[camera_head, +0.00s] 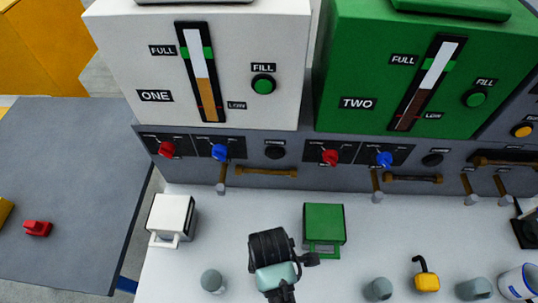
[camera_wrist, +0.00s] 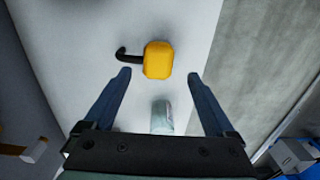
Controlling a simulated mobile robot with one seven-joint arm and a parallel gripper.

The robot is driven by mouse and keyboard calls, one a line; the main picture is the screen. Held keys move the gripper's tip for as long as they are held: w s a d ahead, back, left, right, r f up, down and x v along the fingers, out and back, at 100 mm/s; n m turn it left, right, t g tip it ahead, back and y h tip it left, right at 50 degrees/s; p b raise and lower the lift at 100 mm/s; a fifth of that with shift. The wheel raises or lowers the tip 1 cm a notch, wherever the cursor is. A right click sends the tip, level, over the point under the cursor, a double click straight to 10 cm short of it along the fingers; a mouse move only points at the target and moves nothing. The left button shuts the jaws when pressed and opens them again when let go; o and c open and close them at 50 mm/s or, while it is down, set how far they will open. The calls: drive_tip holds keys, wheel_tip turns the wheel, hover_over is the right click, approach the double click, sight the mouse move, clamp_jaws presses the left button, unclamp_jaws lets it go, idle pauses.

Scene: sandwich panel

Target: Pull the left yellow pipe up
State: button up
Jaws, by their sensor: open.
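Several yellow-brown pipes with pale grey ends hang from the panel in the head view. One pipe (camera_head: 222,175) is below the white machine, one (camera_head: 376,182) is below the green machine, and a pair at the right has a left pipe (camera_head: 466,184) and a right pipe (camera_head: 501,186). All of them point down. A brown pipe with a pale end (camera_wrist: 14,150) also shows at the lower left of the wrist view; I cannot tell which it is. My gripper (camera_wrist: 158,75) is open and empty, its fingers apart from the pipes. Its fingertips are not clear in the head view.
A yellow container with a black spout (camera_head: 426,278) also shows beyond my fingers in the wrist view (camera_wrist: 158,60). A grey-green cup (camera_wrist: 162,114) is nearby. A white box (camera_head: 172,216) and green box (camera_head: 325,222) stand on the white counter (camera_head: 225,245). Brown horizontal handles (camera_head: 265,172) jut from the panel.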

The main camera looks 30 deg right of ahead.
wheel_tip(320, 180, down, 6)
drive_tip(key=shift+w+f, duration=0.1)
drive_tip(key=shift+f, duration=0.05)
idle(0.3)
clamp_jaws()
idle(0.4)
